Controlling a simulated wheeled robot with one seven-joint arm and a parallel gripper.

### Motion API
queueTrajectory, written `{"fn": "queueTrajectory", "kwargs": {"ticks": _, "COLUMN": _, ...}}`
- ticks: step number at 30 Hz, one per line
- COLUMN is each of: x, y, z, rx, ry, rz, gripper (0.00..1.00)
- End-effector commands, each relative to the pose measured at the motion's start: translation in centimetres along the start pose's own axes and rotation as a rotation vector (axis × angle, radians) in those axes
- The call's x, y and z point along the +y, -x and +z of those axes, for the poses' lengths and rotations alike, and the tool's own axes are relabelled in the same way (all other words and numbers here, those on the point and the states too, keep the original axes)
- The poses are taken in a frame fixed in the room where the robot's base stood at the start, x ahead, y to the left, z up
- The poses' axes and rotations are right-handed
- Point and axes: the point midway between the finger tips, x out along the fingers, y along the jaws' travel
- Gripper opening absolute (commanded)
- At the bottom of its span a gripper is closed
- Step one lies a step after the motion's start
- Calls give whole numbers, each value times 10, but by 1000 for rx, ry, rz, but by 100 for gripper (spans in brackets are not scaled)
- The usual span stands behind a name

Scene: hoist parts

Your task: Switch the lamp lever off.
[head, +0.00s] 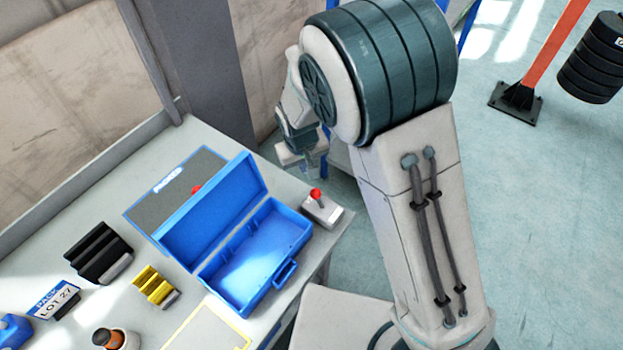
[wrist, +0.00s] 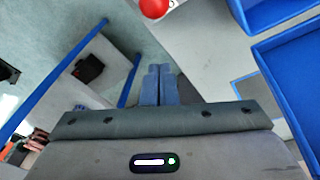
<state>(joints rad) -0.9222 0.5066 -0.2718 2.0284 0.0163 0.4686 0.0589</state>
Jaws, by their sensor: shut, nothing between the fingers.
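The lamp lever is a small light box (head: 323,211) with a red knob (head: 316,193) on a short stem, at the table's corner right of the blue toolbox. The red knob also shows at the top edge of the wrist view (wrist: 154,8), partly cut off. I cannot tell whether the lever stands at on or off. My gripper (head: 316,172) is beyond the lever in the head view, apart from it. In the wrist view its fingers (wrist: 159,72) are together and empty, with a gap to the knob.
An open blue toolbox (head: 262,262) stands close left of the lever. A grey mat (head: 150,207) lies behind its lid, with a red thing (head: 196,190) partly hidden. Black (head: 98,250) and yellow (head: 153,287) blocks lie farther left.

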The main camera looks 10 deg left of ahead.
Motion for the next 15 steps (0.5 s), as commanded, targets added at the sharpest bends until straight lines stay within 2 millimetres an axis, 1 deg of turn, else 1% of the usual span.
{"fn": "queueTrajectory", "kwargs": {"ticks": 3, "x": 1, "y": -20, "z": 0, "rx": -4, "ry": 0, "rz": 1, "gripper": 0}}
{"fn": "queueTrajectory", "kwargs": {"ticks": 7, "x": 0, "y": -41, "z": 0, "rx": -2, "ry": 0, "rz": 1, "gripper": 0}}
{"fn": "queueTrajectory", "kwargs": {"ticks": 8, "x": 0, "y": -38, "z": 3, "rx": -1, "ry": 1, "rz": 0, "gripper": 0}}
{"fn": "queueTrajectory", "kwargs": {"ticks": 9, "x": 0, "y": -33, "z": 10, "rx": 0, "ry": 2, "rz": -1, "gripper": 0}}
{"fn": "queueTrajectory", "kwargs": {"ticks": 12, "x": 0, "y": -30, "z": 22, "rx": 0, "ry": 1, "rz": 0, "gripper": 0}}
{"fn": "queueTrajectory", "kwargs": {"ticks": 15, "x": 0, "y": -27, "z": 31, "rx": 0, "ry": 1, "rz": 0, "gripper": 0}}
